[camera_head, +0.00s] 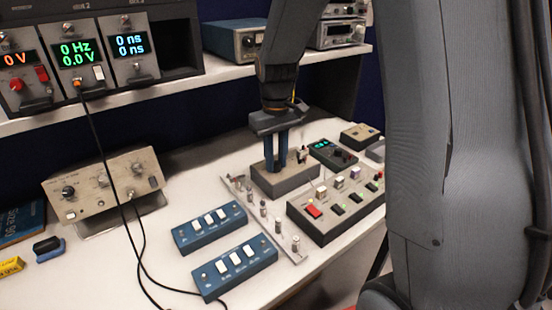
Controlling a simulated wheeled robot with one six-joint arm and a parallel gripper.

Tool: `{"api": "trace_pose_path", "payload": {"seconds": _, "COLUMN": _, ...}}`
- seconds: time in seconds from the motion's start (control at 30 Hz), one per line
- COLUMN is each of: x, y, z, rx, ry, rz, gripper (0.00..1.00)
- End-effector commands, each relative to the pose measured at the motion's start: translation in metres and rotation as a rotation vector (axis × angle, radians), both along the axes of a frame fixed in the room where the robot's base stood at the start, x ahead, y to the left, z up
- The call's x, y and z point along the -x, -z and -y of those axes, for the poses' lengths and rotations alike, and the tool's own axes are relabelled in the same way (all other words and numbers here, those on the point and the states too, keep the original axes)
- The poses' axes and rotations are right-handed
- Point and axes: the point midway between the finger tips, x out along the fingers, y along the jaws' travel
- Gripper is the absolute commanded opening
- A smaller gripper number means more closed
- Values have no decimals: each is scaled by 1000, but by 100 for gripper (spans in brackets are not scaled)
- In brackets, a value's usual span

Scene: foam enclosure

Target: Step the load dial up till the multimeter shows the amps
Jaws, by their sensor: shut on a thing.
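My gripper (276,168) points down over a grey-brown box (298,183) on the bench. Its two blue fingers are shut on what looks like the load dial on top of this box. The fingers hide most of the dial, so its setting cannot be read. Just behind and right of the box lies a dark meter (333,153) with a small green display, which looks like the multimeter. Its digits are too small to read.
A button box (338,205) stands right of the gripper, and a metal strip with posts (263,215) lies in front. Two blue switch boxes (209,227) and a beige instrument (105,186) are further left. A shelf (180,87) with instruments runs above. A black cable (112,170) hangs at left.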

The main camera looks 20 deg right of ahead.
Motion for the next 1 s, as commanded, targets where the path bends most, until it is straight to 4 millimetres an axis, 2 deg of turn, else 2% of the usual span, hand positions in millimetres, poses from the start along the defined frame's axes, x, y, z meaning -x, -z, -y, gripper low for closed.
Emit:
{"api": "trace_pose_path", "payload": {"seconds": 0.7, "x": -1, "y": -2, "z": -1, "rx": -1, "ry": 538, "rz": 2, "gripper": 0}}
{"api": "trace_pose_path", "payload": {"seconds": 1.0, "x": -2, "y": -2, "z": -1, "rx": -2, "ry": 686, "rz": 3, "gripper": 0}}
